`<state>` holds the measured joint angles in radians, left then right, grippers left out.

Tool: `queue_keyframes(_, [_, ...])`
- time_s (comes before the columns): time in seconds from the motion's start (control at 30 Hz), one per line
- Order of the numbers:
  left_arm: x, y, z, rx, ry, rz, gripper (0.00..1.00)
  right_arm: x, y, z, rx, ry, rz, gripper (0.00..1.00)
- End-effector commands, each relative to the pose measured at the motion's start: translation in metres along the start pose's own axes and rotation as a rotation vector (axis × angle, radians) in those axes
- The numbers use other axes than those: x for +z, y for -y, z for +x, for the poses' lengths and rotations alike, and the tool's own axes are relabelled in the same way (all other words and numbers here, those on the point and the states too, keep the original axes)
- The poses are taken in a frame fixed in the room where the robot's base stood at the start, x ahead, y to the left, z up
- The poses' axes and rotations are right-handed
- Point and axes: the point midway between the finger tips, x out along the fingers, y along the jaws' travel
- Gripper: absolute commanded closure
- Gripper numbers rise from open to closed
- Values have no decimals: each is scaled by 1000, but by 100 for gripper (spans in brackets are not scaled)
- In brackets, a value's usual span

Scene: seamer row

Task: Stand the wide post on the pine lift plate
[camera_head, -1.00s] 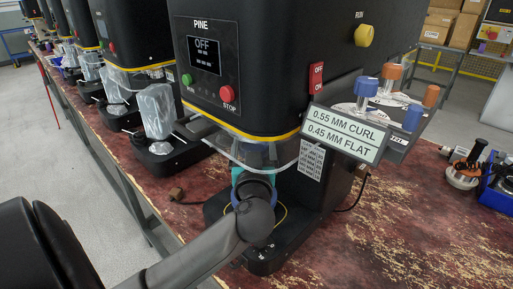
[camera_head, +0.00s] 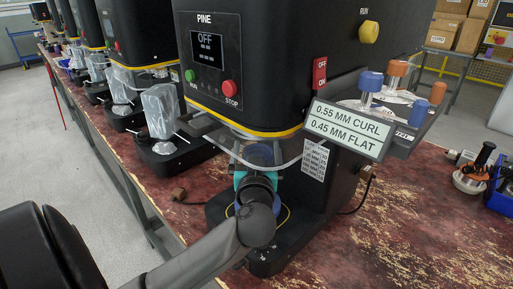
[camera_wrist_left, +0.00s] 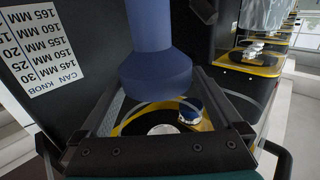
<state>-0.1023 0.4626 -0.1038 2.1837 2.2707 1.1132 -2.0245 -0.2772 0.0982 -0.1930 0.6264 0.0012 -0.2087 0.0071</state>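The pine seamer (camera_head: 262,75) stands in front of me, its screen reading OFF. My left gripper (camera_head: 262,172) reaches into its working space under the clear guard. The wide post (camera_wrist_left: 157,72) is blue with a broader flared end and fills the space between my left fingers (camera_wrist_left: 158,88) in the left wrist view. The fingers appear to touch it on both sides. That view is upside down. Some blue of the post (camera_head: 261,153) shows just above the gripper in the head view. The lift plate is hidden behind my wrist, so contact with it cannot be seen. My right gripper is out of view.
A rack (camera_head: 397,142) with blue and orange capped pieces is at the seamer's right, behind a size sign (camera_head: 346,130). A clear curved guard (camera_head: 290,160) hangs close above my gripper. Bagged seamers (camera_head: 160,110) line the left. The worn red bench (camera_head: 385,235) is clear at front right.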

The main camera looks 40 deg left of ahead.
Motion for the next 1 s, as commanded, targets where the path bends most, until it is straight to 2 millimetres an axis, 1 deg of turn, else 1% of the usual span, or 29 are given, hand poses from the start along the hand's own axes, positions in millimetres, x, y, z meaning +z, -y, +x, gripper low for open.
queue_keyframes(0.17, [-1,0,0,0,-1,-1,0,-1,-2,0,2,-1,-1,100])
queue_keyframes(0.3, [-7,0,0,1,-4,-4,0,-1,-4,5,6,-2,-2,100])
queue_keyframes(0.33, [-7,0,-3,2,-1,-2,0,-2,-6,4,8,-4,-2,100])
queue_keyframes(0.47, [-8,0,-28,3,3,1,0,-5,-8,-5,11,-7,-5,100])
queue_keyframes(0.53, [-8,-1,-45,4,5,0,0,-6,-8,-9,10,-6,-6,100])
queue_keyframes(0.73, [-7,0,-88,2,5,-1,0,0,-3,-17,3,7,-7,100])
queue_keyframes(0.8, [-7,0,-100,2,4,0,0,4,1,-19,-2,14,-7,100])
queue_keyframes(0.9, [-7,0,-111,1,2,-1,0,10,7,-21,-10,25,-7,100])
queue_keyframes(1.0, [-7,0,-118,0,0,-1,0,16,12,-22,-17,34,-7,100])
